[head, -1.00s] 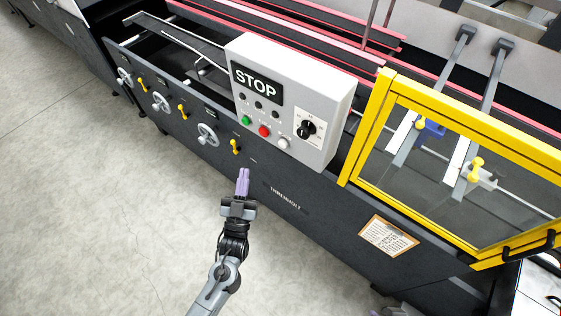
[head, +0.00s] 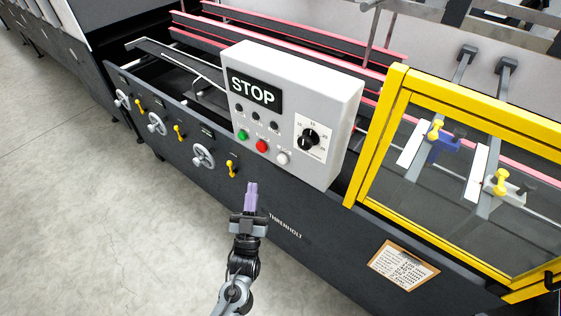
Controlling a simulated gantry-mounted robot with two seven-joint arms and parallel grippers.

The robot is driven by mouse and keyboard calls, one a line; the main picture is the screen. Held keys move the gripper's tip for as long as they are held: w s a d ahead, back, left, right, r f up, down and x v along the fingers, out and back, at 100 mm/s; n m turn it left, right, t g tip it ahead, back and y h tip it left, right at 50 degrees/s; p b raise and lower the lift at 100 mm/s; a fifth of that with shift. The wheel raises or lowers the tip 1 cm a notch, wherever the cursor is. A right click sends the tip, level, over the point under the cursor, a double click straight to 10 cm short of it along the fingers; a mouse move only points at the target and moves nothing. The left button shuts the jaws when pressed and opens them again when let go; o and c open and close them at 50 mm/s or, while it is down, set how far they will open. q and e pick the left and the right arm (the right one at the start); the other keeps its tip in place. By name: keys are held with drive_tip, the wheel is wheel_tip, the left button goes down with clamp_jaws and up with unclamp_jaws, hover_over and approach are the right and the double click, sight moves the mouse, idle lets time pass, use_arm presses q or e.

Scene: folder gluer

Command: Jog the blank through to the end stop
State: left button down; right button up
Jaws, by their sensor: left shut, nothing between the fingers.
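The grey control box (head: 292,112) stands on the machine's front edge. Its display reads STOP (head: 254,91). Below are a green button (head: 243,135), a red button (head: 262,146), a white button (head: 282,158) and a black rotary knob (head: 308,140). My left gripper (head: 251,187) is shut and empty, with pale purple fingertips pointing up. It is below the box, in front of the dark machine panel, and appears apart from the buttons. My right gripper is not in view. I cannot make out a blank or an end stop.
A yellow-framed clear guard (head: 392,115) covers the right section. Handwheels (head: 203,155) and yellow levers (head: 232,169) line the front panel left of my gripper. A paper notice (head: 403,265) is on the panel at lower right. The floor at left is clear.

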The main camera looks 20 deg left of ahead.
use_arm(q)
drive_tip(key=b, duration=0.5)
approach(282, 159)
drive_tip(key=w+a+r, duration=0.3)
drive_tip(key=r, duration=0.1)
drive_tip(key=shift+w+d, duration=0.15)
drive_tip(key=shift+w, duration=0.15)
idle(1.1)
drive_tip(key=shift+w+d+b, duration=0.1)
drive_tip(key=shift+w+b, duration=0.15)
drive_tip(key=shift+b, duration=0.1)
idle(0.4)
drive_tip(key=shift+w, duration=0.2)
drive_tip(key=shift+d, duration=0.1)
idle(0.4)
